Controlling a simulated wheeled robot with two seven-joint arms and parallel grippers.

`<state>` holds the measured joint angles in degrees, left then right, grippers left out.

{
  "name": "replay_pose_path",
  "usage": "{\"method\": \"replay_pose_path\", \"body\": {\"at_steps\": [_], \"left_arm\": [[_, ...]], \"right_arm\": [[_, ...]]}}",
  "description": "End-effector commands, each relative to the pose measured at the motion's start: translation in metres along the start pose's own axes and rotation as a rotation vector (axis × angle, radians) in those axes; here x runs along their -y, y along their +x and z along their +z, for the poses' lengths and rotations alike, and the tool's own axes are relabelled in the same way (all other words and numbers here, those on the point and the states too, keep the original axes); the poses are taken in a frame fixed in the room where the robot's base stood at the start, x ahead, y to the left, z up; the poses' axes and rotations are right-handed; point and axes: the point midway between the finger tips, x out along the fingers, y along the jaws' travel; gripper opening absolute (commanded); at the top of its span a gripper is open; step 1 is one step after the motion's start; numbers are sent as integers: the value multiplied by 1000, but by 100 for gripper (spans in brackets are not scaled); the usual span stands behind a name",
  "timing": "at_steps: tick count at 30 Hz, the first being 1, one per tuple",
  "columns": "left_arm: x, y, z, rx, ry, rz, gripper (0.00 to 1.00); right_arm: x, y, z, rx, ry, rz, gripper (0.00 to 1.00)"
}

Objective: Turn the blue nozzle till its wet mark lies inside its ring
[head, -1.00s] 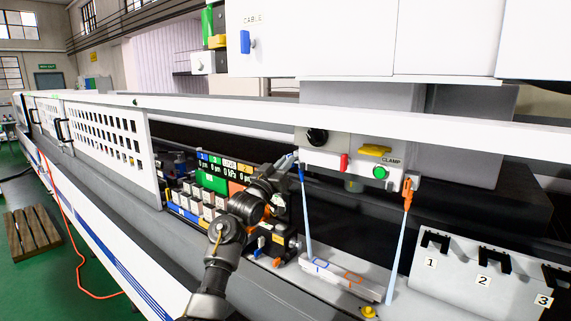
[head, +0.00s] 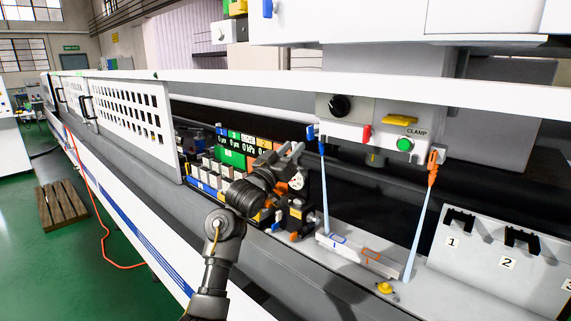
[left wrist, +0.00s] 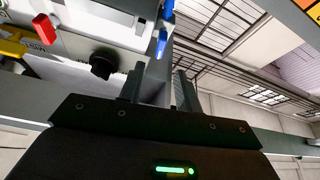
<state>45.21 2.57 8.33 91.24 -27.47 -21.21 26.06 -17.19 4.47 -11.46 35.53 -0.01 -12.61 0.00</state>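The blue nozzle (head: 311,132) sits at the left end of the grey clamp panel; it also shows in the left wrist view (left wrist: 162,43). Its pale blue jet (head: 324,190) falls to the plate (head: 356,259). The jet's foot looks to be at the left of the blue ring (head: 338,240); a wet mark is too small to make out. My left gripper (head: 295,149) is a little left of and below the nozzle, apart from it. In the left wrist view its two fingers (left wrist: 160,88) are spread with nothing between them, and the nozzle is beyond their tips. My right gripper is out of view.
The panel carries a black knob (head: 340,106), a red lever (head: 367,133) and a green button (head: 404,144). A coloured display (head: 236,149) and block rows stand behind my left arm.

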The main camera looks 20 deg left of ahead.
Motion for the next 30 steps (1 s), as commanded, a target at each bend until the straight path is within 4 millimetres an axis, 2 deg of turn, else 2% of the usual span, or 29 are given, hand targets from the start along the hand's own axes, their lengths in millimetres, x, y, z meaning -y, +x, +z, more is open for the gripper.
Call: {"method": "replay_pose_path", "body": {"at_steps": [3,7,23,26,29,30], "left_arm": [[0,-20,2,-1,3,0,34],[0,-30,1,1,1,-1,34],[0,-34,0,2,1,-1,34],[2,-41,14,30,6,-16,34],[7,-62,49,108,25,-61,34],[9,-76,69,157,37,-86,34]], "right_arm": [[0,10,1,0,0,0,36],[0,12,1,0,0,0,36],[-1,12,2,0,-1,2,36],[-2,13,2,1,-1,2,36],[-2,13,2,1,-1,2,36],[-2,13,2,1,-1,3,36]]}}
